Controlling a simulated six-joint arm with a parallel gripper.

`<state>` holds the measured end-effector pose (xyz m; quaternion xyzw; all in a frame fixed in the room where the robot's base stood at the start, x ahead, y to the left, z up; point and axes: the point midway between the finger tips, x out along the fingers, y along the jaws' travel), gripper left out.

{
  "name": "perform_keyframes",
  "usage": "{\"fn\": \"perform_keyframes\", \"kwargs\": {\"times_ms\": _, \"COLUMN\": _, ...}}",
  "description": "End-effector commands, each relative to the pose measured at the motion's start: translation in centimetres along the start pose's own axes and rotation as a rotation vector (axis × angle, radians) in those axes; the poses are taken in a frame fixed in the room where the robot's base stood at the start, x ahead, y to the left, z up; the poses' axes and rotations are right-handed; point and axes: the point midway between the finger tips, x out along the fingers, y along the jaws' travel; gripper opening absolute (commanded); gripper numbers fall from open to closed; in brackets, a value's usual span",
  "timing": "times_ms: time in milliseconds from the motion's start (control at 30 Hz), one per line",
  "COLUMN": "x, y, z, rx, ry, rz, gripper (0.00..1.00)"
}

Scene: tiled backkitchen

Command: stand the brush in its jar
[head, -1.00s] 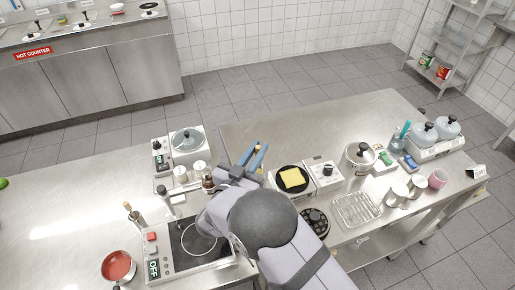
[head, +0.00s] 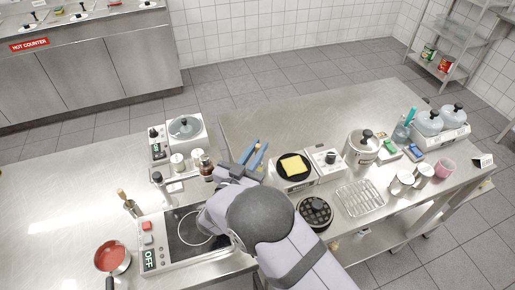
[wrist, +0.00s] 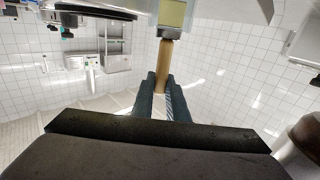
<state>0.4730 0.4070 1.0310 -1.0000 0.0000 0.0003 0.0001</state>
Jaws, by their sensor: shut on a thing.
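My gripper (head: 254,155) is above the counter, left of the black pan with the yellow slice. In the wrist view my gripper (wrist: 161,86) is shut on a tan wooden handle, the brush (wrist: 166,58). It runs straight away from the fingers to a wider yellowish-green part at the top edge. In the head view the fingers largely hide the brush. A small steel jar (head: 132,209) stands at the left by the hob, with a wooden-handled tool leaning in it. A bluish jar (head: 401,132) with a teal stick stands at the right. I cannot tell which jar is the brush's.
The black pan (head: 293,166) sits right of my gripper, with a steel pot (head: 362,147) beyond. A wire rack (head: 361,198) and muffin-like black tray (head: 315,212) lie in front. Bottles (head: 206,166) stand close to the left. The counter behind my gripper is clear.

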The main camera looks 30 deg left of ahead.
Motion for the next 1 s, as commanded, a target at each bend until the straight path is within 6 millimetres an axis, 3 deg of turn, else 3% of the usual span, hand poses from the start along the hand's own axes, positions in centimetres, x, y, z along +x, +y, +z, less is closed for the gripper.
{"fn": "perform_keyframes", "kwargs": {"times_ms": 200, "x": 0.0, "y": 0.0, "z": 0.0, "rx": 0.000, "ry": 0.000, "rz": 0.000, "gripper": 0.00}}
{"fn": "perform_keyframes", "kwargs": {"times_ms": 233, "x": 0.0, "y": 0.0, "z": 0.0, "rx": 0.000, "ry": 0.000, "rz": 0.000, "gripper": 0.18}}
{"fn": "perform_keyframes", "kwargs": {"times_ms": 300, "x": 0.0, "y": 0.0, "z": 0.0, "rx": 0.000, "ry": 0.000, "rz": 0.000, "gripper": 0.35}}
{"fn": "perform_keyframes", "kwargs": {"times_ms": 667, "x": -0.2, "y": 0.0, "z": 0.1, "rx": 0.000, "ry": -0.001, "rz": -0.001, "gripper": 0.35}}
{"fn": "perform_keyframes", "kwargs": {"times_ms": 1000, "x": -4.1, "y": -0.1, "z": 0.3, "rx": 0.001, "ry": 0.000, "rz": -0.004, "gripper": 0.35}}
